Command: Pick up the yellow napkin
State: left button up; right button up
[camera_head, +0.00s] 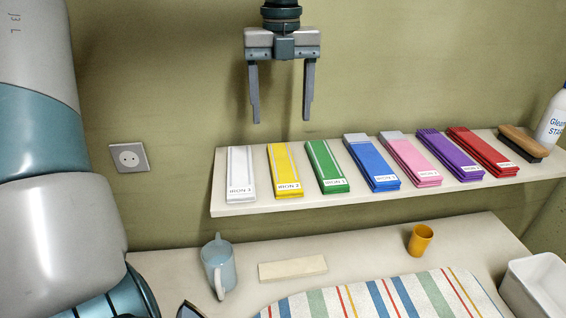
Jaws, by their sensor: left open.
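The yellow napkin (285,172) is a folded strip with a white stripe and a small label at its front end. It lies flat on the wall shelf (330,205), between a white napkin (241,170) and a green napkin (324,168). My left gripper (282,120) is open and empty, its two fingers pointing down. In the picture it is above the yellow napkin and apart from it. My right gripper is not in view.
Blue (370,162), pink (411,162), purple (449,157) and red (482,152) napkins, a brush (523,143) and a bottle (555,122) share the shelf. Below are a jug (219,265), an orange cup (420,240), a striped cloth (385,298) and a white bin (538,285).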

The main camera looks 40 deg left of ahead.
pick_arm(q)
jog(key=p, duration=0.2)
send_over(283, 164)
notch_tip(283, 164, down, 6)
jog(key=shift+s+f, duration=0.1)
jog(key=shift+s, duration=0.05)
jog(key=shift+f, duration=0.2)
jog(key=shift+f, duration=0.1)
jog(key=shift+f+p, duration=0.75)
jog(key=shift+p, duration=0.3)
jog(key=shift+f+p, duration=0.6)
jog(key=shift+f, duration=1.2)
